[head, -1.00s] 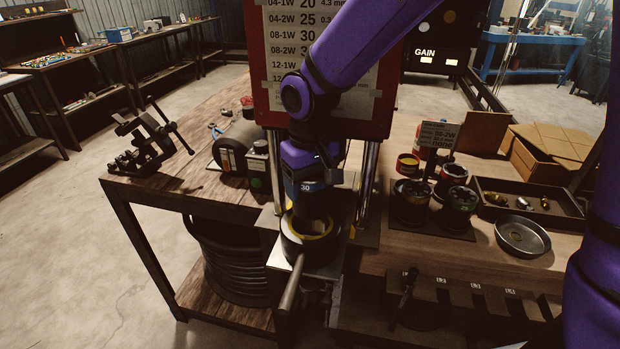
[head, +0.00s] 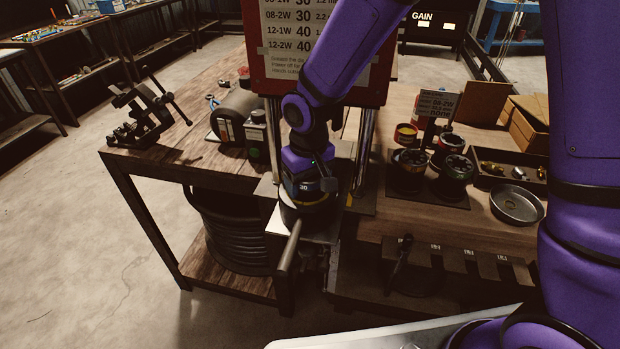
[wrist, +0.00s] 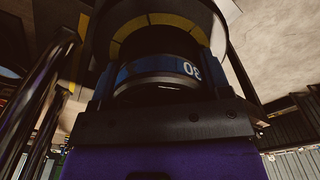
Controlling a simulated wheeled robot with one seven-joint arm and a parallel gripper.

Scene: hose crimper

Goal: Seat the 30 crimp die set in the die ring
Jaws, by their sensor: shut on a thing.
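The 30 crimp die set (head: 303,187) is a dark cylinder with a blue band marked 30. My gripper (head: 305,180) is shut on it and holds it upright from above. The die ring (head: 292,217) is a dark round ring with a yellow inner rim, on the press's metal plate. The die set is over the ring's mouth, and its lower part is hidden at the rim. I cannot tell how deep it sits. In the wrist view the die set (wrist: 165,75) is between the fingers, with the yellow-rimmed ring (wrist: 120,38) just beyond it.
Two bright press columns (head: 364,145) stand close behind my gripper, under the red-framed chart (head: 325,45). A lever handle (head: 289,248) sticks out in front of the ring. Other die sets (head: 452,165) stand on a dark mat to the right, near a round metal dish (head: 517,204).

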